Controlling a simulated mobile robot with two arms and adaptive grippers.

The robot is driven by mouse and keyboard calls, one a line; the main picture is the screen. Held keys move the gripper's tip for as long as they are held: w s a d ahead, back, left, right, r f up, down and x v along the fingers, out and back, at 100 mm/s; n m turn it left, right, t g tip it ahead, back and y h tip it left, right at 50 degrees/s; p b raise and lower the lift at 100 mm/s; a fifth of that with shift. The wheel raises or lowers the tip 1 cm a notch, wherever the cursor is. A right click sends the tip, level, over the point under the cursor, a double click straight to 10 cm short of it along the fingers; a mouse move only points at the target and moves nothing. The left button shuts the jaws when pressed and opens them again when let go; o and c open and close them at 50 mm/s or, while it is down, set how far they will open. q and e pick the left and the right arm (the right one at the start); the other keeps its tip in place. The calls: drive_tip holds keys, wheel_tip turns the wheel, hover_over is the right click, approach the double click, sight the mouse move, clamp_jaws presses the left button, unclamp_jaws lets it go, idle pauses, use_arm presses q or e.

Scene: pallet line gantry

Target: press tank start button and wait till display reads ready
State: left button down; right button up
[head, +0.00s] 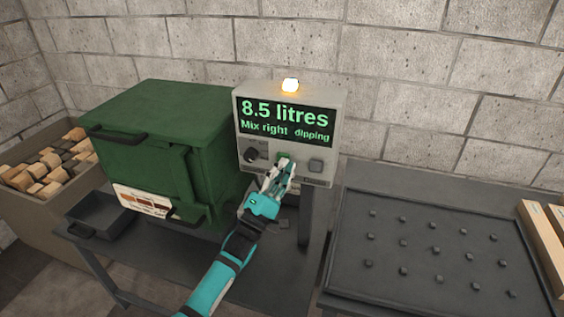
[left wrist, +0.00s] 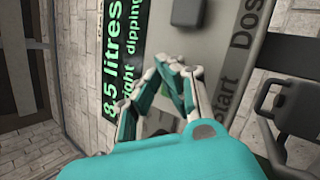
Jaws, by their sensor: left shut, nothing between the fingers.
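The control box (head: 336,116) stands on a stand beside the green tank (head: 150,135). Its display (head: 286,119) reads "8.5 litres", "Mix right" and "dipping" in green letters. An orange lamp (head: 290,85) glows on top. My left gripper (head: 284,160) is shut and empty, with its fingertips at the middle of the box's lower panel, where a green bit shows behind them. Whether the fingertips touch the start button cannot be told. In the left wrist view the gripper (left wrist: 172,62) is in front of the panel, near the word "Start" (left wrist: 222,110). My right gripper is not in view.
A dark knob (head: 252,154) and a grey square button (head: 316,165) flank the gripper on the panel. A bin of wooden blocks (head: 22,222) is at the left. A dark studded tray (head: 425,280) lies at the right, with wooden beams (head: 545,245) beyond it.

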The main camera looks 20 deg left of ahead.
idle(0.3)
use_arm(q)
drive_tip(key=shift+s+a+p, duration=0.1)
drive_tip(key=shift+s+p, duration=0.5)
drive_tip(key=shift+s, duration=0.3)
drive_tip(key=s+p, duration=0.2)
drive_tip(key=s, duration=0.3)
drive_tip(key=shift+p, duration=0.4)
